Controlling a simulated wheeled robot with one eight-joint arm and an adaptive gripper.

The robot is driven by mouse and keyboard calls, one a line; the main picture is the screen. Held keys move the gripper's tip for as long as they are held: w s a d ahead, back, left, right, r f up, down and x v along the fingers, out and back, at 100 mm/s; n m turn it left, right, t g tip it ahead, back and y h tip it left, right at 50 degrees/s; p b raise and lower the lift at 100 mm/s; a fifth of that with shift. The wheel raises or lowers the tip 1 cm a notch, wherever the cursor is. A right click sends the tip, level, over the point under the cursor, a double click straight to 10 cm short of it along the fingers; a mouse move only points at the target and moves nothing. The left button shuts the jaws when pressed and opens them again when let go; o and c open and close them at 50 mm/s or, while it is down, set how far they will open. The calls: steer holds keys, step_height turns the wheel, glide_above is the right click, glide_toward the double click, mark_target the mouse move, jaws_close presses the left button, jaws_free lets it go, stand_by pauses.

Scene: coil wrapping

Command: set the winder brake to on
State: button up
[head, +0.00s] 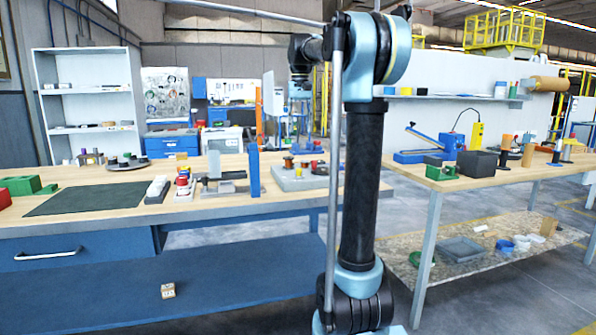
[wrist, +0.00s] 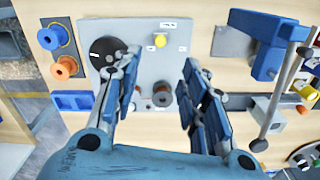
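The grey winder panel (wrist: 142,30) lies below my gripper in the wrist view. It bears a black disc (wrist: 103,47), a yellow knob (wrist: 158,40) and a dark round knob with a brown centre (wrist: 162,97). Small white labels on it are too small to read, so I cannot tell which part is the brake or how it is set. My gripper (wrist: 160,62) is open and empty, its fingers on either side of the panel's middle; the left finger partly covers the black disc. In the head view the panel (head: 283,184) sits on the wooden bench.
A blue post fixture with a grey rod (wrist: 262,62) stands right of the panel. In the head view a dark mat (head: 85,198) lies on the left bench, and a second bench (head: 475,184) stands right.

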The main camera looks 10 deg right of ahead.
mark_target(299, 173)
steer(key=f, duration=1.1)
steer(key=w+f, duration=0.1)
steer(key=f, duration=0.5)
steer(key=shift+a, duration=0.1)
jaws_close()
